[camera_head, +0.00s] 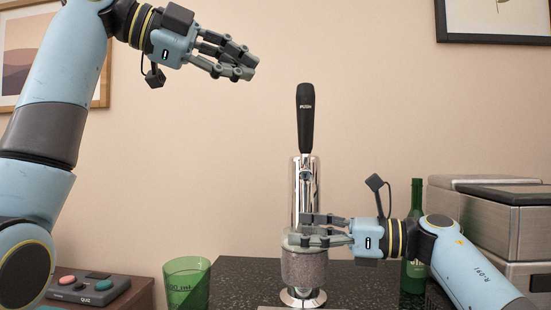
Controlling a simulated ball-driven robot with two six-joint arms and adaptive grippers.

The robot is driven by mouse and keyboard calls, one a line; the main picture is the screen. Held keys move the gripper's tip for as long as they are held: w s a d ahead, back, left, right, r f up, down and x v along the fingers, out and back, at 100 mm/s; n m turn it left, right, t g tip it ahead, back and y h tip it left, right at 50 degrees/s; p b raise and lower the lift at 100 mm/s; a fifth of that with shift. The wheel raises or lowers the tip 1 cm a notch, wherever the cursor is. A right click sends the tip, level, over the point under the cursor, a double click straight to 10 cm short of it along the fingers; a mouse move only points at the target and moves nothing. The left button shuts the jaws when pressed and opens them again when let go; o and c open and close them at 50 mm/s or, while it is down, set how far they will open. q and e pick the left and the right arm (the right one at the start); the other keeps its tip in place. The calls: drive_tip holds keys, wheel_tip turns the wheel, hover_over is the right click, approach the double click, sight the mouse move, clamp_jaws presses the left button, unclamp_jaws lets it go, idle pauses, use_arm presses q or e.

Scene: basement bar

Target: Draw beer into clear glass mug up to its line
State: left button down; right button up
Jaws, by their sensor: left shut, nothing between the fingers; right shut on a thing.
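The chrome beer tap (304,170) stands on the dark counter. Its black handle (305,120), marked PUSH, is upright. My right gripper (303,230) is shut around the upper part of a see-through, greyish mug (304,268), which is upright in front of the tap's lower column. The fingers partly cover its rim and the spout area. I cannot make out a fill line or any beer in the mug. My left gripper (247,67) is shut and empty, raised up and left of the handle, clear of it.
A green tumbler (187,283) with ml marking stands left of the tap. A quiz button box (89,287) is at far left. A green wine bottle (414,240) stands behind my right arm, beside metal cases (503,220). The air around the handle is free.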

drive_tip(key=shift+s+r, duration=0.1)
idle(0.4)
drive_tip(key=shift+s+r+p, duration=0.1)
drive_tip(key=shift+s+p, duration=0.7)
drive_tip(key=shift+s, duration=0.1)
drive_tip(key=s+p, duration=0.5)
drive_tip(key=s, duration=0.6)
drive_tip(key=shift+p, duration=0.4)
